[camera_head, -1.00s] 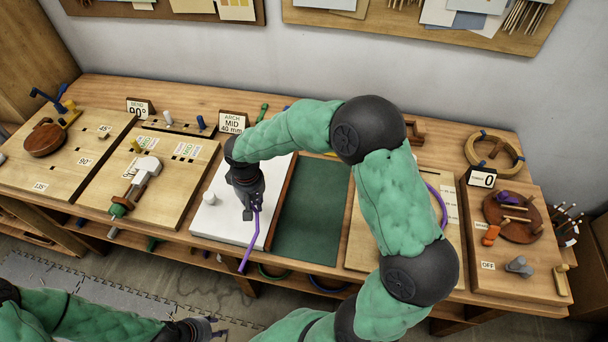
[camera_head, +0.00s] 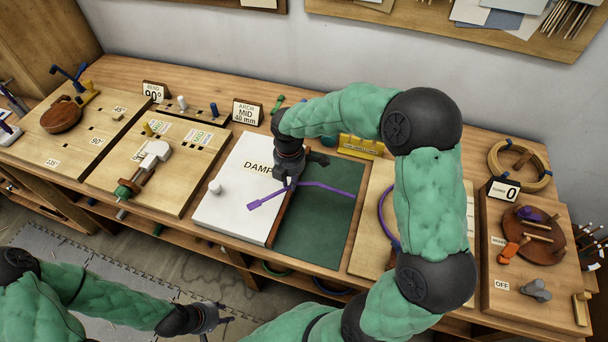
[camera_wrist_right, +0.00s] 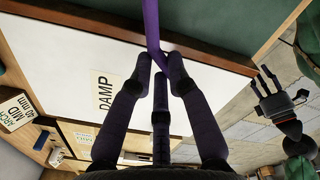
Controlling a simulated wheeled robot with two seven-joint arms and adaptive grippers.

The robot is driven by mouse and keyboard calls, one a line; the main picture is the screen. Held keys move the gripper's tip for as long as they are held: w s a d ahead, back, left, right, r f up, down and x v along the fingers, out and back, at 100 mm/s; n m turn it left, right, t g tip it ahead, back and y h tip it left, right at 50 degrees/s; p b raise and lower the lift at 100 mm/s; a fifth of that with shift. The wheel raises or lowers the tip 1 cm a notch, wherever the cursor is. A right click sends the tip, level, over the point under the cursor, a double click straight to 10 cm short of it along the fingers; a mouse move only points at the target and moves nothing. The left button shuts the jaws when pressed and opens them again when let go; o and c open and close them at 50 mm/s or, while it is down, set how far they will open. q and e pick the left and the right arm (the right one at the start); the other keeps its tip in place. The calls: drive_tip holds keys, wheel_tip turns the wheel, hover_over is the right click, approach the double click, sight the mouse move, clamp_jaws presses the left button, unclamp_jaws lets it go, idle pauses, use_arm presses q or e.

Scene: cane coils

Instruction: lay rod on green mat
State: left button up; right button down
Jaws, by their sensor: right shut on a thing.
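A purple rod (camera_head: 318,186) with a bend in it is held by my right gripper (camera_head: 288,180). In the right wrist view the fingertips (camera_wrist_right: 160,62) are shut on the rod (camera_wrist_right: 151,22). In the head view the rod spans from above the white DAMP board (camera_head: 236,205) across the wooden divider to above the green mat (camera_head: 318,232). Whether it touches either surface I cannot tell. My left gripper (camera_head: 208,318) is low in front of the bench, away from the rod; its fingers look apart and empty.
A yellow block (camera_head: 360,146) stands behind the mat. A board with a purple ring lies right of the mat, partly hidden by my right arm. A clamp board (camera_head: 182,140) is at left.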

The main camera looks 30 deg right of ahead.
sight(304, 197)
drive_tip(key=n, duration=0.1)
drive_tip(key=d+n, duration=0.1)
drive_tip(key=n, duration=0.1)
drive_tip(key=d+n, duration=0.1)
drive_tip(key=n, duration=0.1)
drive_tip(key=shift+s+d+r, duration=0.1)
drive_tip(key=shift+s, duration=0.15)
drive_tip(key=n, duration=0.1)
drive_tip(key=d+n, duration=0.1)
drive_tip(key=n, duration=0.3)
drive_tip(key=shift+s+d+r, duration=0.1)
drive_tip(key=shift+s+d, duration=0.1)
drive_tip(key=shift+d, duration=0.2)
drive_tip(key=shift+f+b, duration=1.45)
drive_tip(key=shift+f, duration=2.85)
